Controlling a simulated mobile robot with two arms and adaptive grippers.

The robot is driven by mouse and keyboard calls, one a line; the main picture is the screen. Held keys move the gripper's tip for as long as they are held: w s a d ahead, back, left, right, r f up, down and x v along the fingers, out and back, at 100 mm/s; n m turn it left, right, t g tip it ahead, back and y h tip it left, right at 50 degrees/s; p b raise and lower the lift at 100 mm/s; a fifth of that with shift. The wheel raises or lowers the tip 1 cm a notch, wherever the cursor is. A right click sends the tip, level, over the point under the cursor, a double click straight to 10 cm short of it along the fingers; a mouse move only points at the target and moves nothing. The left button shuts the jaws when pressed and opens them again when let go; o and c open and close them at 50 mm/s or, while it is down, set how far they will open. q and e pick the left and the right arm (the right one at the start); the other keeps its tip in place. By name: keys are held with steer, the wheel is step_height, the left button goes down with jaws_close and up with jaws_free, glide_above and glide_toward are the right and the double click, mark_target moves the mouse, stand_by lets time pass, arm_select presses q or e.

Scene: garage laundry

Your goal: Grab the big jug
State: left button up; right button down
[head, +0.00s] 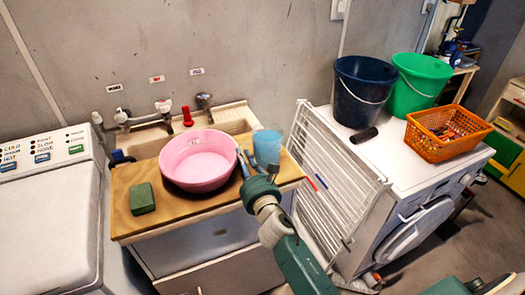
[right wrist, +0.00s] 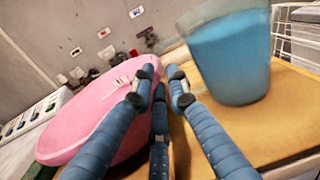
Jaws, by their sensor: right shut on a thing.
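A translucent blue jug (head: 267,149) stands upright near the back right of the wooden board. It also shows in the right wrist view (right wrist: 232,55), to the right of my fingers. A wide pink basin (head: 200,160) stands left of the jug on the same board; it fills the left of the right wrist view (right wrist: 95,115). My right gripper (head: 245,163) is between basin and jug. Its fingers (right wrist: 164,78) are shut around the basin's right rim, with the jug apart from them. The exact contact is partly hidden by the fingers. My left gripper is out of view.
A green sponge (head: 142,198) lies at the board's left front. A sink (head: 235,118) with taps is behind. A white drying rack (head: 335,180) leans right. A dark blue bucket (head: 361,88), green bucket (head: 418,84) and orange basket (head: 447,133) stand on the washer.

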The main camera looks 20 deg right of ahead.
steer(key=shift+w+r, duration=0.1)
steer(key=shift+r, duration=0.2)
